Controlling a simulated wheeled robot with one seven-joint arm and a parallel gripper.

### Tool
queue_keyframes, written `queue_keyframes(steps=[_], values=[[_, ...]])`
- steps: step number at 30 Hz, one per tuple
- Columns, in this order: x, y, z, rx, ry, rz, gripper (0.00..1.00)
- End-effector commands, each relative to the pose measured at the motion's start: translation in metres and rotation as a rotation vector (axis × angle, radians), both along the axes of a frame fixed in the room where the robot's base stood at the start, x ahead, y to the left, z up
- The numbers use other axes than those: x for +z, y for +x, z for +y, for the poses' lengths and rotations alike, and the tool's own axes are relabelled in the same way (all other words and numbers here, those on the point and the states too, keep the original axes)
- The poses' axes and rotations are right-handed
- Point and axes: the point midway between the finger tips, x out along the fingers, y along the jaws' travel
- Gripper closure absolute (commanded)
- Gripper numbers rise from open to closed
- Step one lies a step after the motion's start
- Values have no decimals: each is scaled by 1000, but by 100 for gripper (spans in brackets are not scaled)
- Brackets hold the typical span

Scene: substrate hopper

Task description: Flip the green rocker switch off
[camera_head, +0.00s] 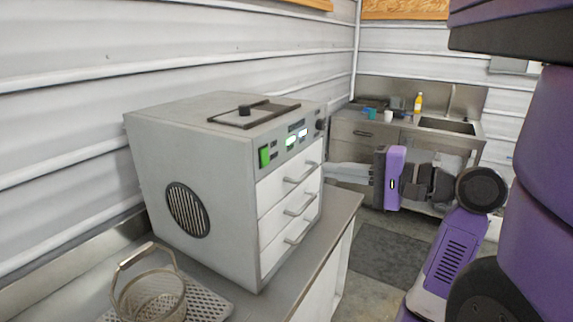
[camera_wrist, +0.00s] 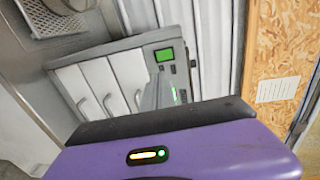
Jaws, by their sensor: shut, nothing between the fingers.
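The green rocker switch (camera_head: 265,156) sits on the front panel of a grey box-shaped machine (camera_head: 190,135), at the left end near the top edge. It also shows in the wrist view (camera_wrist: 164,55) as a bright green square, clear of the fingers. My gripper (camera_head: 328,171) is shut and empty. Its grey fingers point left toward the machine's front, to the right of the switch and apart from it. In the wrist view the fingers (camera_wrist: 154,92) reach up toward the panel below the switch. Which way the rocker is tilted is too small to tell.
Lit displays (camera_head: 297,137) and a black knob (camera_head: 320,124) sit right of the switch. Three drawers with handles (camera_head: 300,204) are below. A wire basket (camera_head: 150,297) stands on the counter at front left. A sink (camera_head: 447,124) is behind; open floor lies between.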

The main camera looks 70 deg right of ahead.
Motion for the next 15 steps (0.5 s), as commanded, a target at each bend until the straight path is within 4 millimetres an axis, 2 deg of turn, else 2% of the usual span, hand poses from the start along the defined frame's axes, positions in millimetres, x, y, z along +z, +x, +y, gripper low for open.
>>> queue_keyframes(steps=[5,15], values=[[-2,16,-3,4,1,0,100],[-9,79,-18,5,1,0,100]])
